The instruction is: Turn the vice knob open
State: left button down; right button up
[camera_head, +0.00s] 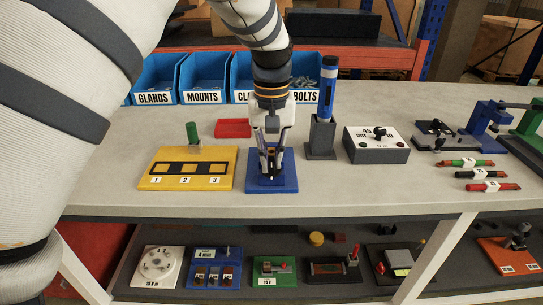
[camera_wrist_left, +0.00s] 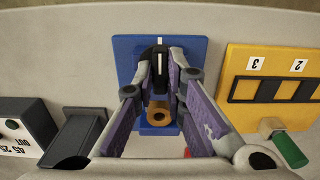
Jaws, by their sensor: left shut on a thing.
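The vice is a device on a blue base plate (camera_head: 287,183) in the middle of the bench. In the left wrist view, the blue plate (camera_wrist_left: 126,48) carries a black knob (camera_wrist_left: 157,52) with a white line. My left gripper (camera_head: 271,170) points down over the plate. In the left wrist view, the purple-padded fingers of my left gripper (camera_wrist_left: 160,75) are shut on the black knob, one finger on each side. A brass ring-shaped part (camera_wrist_left: 158,114) shows between the fingers. My gripper hides much of the vice in the head view. My right gripper is not in view.
A yellow board (camera_head: 150,182) with numbered slots and a green peg stands left of the vice. A grey holder (camera_head: 321,140) with a blue tool and a grey dial box (camera_head: 377,155) stand to the right. Blue bins (camera_head: 205,75) and a red tray (camera_head: 233,128) are behind.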

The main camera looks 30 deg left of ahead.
aim_at(271, 162)
pick_arm(q)
jog(key=c, duration=1.6)
grip_release()
jog(key=shift+c, duration=0.2)
notch_tip(271, 162, up, 12)
